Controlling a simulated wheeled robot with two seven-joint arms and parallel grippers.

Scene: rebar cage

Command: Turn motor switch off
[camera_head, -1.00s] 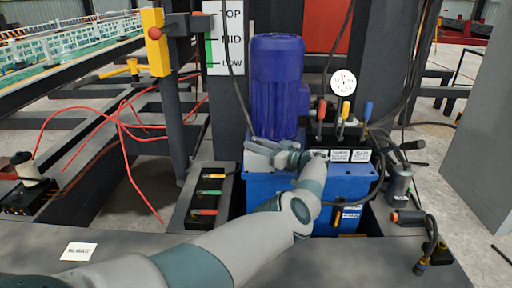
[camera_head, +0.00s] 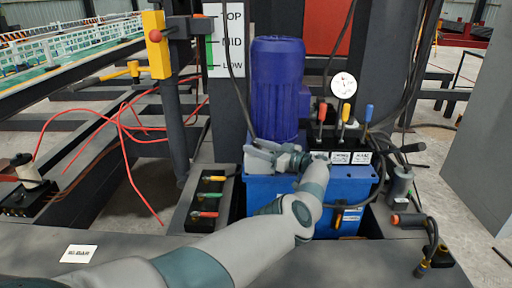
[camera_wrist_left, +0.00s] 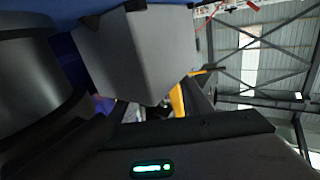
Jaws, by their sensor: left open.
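My left gripper (camera_head: 258,158) is open, its fingers pointing left across the front of the blue-purple motor (camera_head: 277,90), just above the blue tank (camera_head: 262,197). Whether it touches anything is not clear. I cannot pick out the motor switch for sure; the gripper and wrist cover part of the tank top. A box (camera_head: 193,222) with yellow, green and red handles stands left of the tank. Red, yellow and blue levers (camera_head: 345,114) stand upright right of the motor. In the left wrist view a grey block (camera_wrist_left: 140,55) is close up, with a yellow piece (camera_wrist_left: 178,100) behind. My right gripper is not in view.
A round gauge (camera_head: 343,85) is above the levers. Black hoses hang at the right, and red cables (camera_head: 125,125) run over the left floor. A yellow bracket (camera_head: 156,45) and a TOP/MID/LOW board (camera_head: 224,30) stand behind. A dark deck (camera_head: 140,240) lies in front.

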